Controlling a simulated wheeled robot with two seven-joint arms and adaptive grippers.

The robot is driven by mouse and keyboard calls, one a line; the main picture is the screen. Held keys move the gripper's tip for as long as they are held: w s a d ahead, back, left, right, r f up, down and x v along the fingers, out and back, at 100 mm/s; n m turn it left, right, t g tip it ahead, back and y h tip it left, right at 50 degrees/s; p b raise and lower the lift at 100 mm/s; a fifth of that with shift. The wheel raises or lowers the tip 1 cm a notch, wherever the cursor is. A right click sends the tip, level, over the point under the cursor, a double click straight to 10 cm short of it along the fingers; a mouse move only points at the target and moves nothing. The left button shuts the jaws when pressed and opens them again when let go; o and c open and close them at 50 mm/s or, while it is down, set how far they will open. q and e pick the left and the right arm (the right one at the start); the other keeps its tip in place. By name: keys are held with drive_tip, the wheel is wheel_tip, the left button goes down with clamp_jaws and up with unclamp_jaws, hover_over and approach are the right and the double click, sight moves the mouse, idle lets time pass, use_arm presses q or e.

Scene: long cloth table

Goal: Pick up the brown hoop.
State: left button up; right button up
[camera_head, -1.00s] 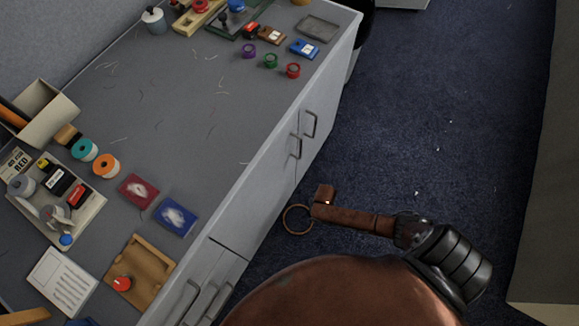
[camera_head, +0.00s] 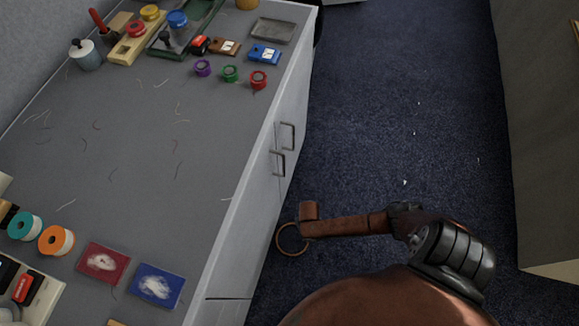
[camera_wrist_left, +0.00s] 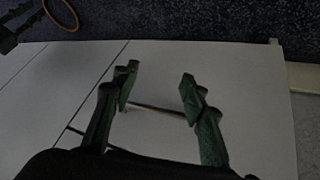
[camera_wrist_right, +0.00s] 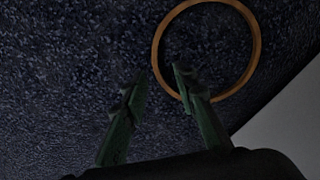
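The brown hoop (camera_head: 280,248) is a thin ring, seen beside the cabinet's front, next to the end of my brown right arm. It also shows at the top left of the left wrist view (camera_wrist_left: 66,29) and large in the right wrist view (camera_wrist_right: 257,42). My right gripper (camera_wrist_right: 158,78) is open. The hoop's near-left rim shows between its fingertips, and the right finger overlaps the ring; I cannot tell whether they touch. My left gripper (camera_wrist_left: 160,75) is open and empty over the white cabinet front, apart from the hoop. What supports the hoop is unclear.
The long grey-topped table (camera_head: 120,130) stands on the left, with spools, a red pad (camera_head: 103,262) and a blue pad (camera_head: 157,284). Its white front has handles (camera_head: 277,163). Dark blue carpet (camera_head: 410,120) lies open on the right, bounded by a grey panel (camera_head: 545,130).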

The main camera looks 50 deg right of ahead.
wheel_tip(320, 180, down, 3)
drive_tip(key=shift+d+r+b, duration=0.1)
drive_tip(key=shift+b, duration=0.8)
use_arm(q)
drive_tip(key=shift+t, duration=0.7)
drive_tip(key=f, duration=0.2)
drive_tip(key=a+f, duration=0.1)
drive_tip(key=f, duration=0.1)
drive_tip(key=shift+s+a+b, duration=0.1)
drive_tip(key=shift+s+b, duration=0.1)
drive_tip(key=shift+b, duration=0.1)
use_arm(e)
drive_tip(key=shift+w+f, duration=0.1)
drive_tip(key=shift+f, duration=0.3)
drive_tip(key=shift+c, duration=0.6)
clamp_jaws()
